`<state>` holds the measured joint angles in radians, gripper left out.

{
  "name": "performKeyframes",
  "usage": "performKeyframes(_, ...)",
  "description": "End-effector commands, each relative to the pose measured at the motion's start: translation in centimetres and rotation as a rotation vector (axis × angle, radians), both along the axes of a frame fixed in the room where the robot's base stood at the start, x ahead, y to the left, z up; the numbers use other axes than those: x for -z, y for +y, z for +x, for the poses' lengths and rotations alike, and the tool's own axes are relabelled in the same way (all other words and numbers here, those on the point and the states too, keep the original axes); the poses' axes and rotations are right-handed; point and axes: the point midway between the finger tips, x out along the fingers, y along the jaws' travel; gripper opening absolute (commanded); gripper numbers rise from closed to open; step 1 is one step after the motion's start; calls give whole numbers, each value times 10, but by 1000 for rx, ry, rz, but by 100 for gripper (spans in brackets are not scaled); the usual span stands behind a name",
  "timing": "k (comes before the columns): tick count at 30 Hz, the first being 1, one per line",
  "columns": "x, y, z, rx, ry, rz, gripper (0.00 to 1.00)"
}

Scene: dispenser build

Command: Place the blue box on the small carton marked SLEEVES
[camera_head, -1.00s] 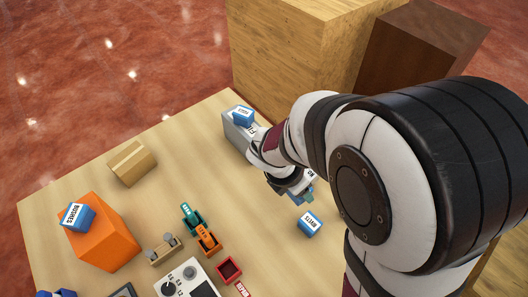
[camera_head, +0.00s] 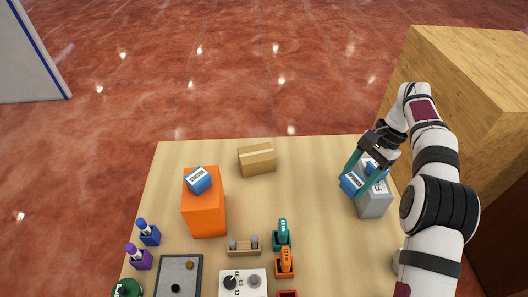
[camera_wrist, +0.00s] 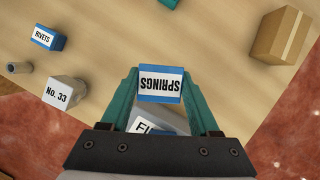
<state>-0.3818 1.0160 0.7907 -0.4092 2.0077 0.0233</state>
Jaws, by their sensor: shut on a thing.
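A blue box with a white SPRINGS label (camera_wrist: 161,84) is between the teal fingers of my gripper (camera_wrist: 164,102) in the wrist view. In the head view the gripper (camera_head: 368,166) is shut on this blue box (camera_head: 351,184), at or just above a grey carton (camera_head: 374,206). The grey carton's label begins "FI" and is partly hidden; whether box and carton touch is unclear. A small tan carton with a tape strip (camera_head: 257,160) stands at the table's back; it also shows in the wrist view (camera_wrist: 283,35). I can read no SLEEVES marking anywhere.
A blue labelled box (camera_head: 198,180) sits on a tall orange block (camera_head: 204,212). A blue RIVETS box (camera_wrist: 48,38) and a pale No. 33 block (camera_wrist: 66,91) stand nearby. Teal (camera_head: 282,234) and orange (camera_head: 286,262) holders occupy the front. Table between orange block and grey carton is largely clear.

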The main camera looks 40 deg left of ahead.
Motion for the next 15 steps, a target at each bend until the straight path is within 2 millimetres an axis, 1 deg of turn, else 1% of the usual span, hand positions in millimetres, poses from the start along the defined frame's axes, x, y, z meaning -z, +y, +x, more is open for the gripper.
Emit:
performKeyframes(5,-10,41,10,485,-2,0,1)
performKeyframes(6,-12,52,12,611,-2,1,1)
performKeyframes(8,-16,71,14,806,-3,0,1)
performKeyframes(9,-19,84,15,934,-1,1,1)
performKeyframes(12,-27,112,17,1218,-1,0,1)
performKeyframes(15,-32,133,19,1425,-1,0,1)
